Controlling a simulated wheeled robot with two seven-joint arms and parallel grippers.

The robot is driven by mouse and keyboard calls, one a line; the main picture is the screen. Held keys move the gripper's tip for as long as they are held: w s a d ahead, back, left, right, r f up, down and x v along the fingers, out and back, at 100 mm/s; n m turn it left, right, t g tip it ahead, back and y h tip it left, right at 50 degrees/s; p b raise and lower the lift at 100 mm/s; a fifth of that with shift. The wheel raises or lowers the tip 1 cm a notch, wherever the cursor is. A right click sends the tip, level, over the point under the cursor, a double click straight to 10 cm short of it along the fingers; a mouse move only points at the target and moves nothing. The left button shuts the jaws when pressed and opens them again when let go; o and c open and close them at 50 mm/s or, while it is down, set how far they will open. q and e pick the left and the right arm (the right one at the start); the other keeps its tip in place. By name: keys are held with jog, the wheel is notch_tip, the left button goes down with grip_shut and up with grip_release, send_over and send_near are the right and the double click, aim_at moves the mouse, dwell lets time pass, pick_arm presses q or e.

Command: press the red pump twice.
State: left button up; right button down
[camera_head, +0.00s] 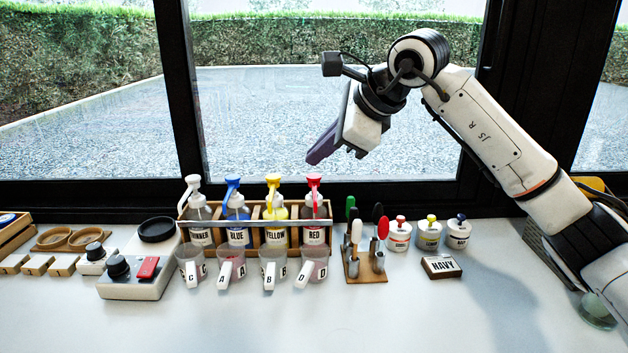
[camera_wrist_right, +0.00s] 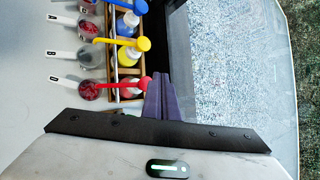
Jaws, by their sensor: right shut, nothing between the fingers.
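The red pump (camera_head: 314,181) tops the bottle labelled RED (camera_head: 316,212), at the right end of a wooden rack. In the right wrist view the red pump head (camera_wrist_right: 143,82) shows just beside my fingertips. My right gripper (camera_head: 315,158) is shut and empty, its purple fingers pointing down and left. In the head view its tips appear above the red pump, with a visible gap. The right gripper (camera_wrist_right: 163,90) also shows in its own wrist view. My left gripper is not in view.
White, blue (camera_head: 232,184) and yellow (camera_head: 272,182) pumps stand in the rack (camera_head: 254,223) left of the red one. Labelled cups (camera_head: 313,266) stand in front. The front counter is clear.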

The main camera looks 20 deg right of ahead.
aim_at(319, 179)
notch_tip(319, 179, up, 6)
jog(key=p, duration=0.4)
jog(key=shift+f+p, duration=0.15)
jog(key=shift+p, duration=0.15)
dwell(0.3)
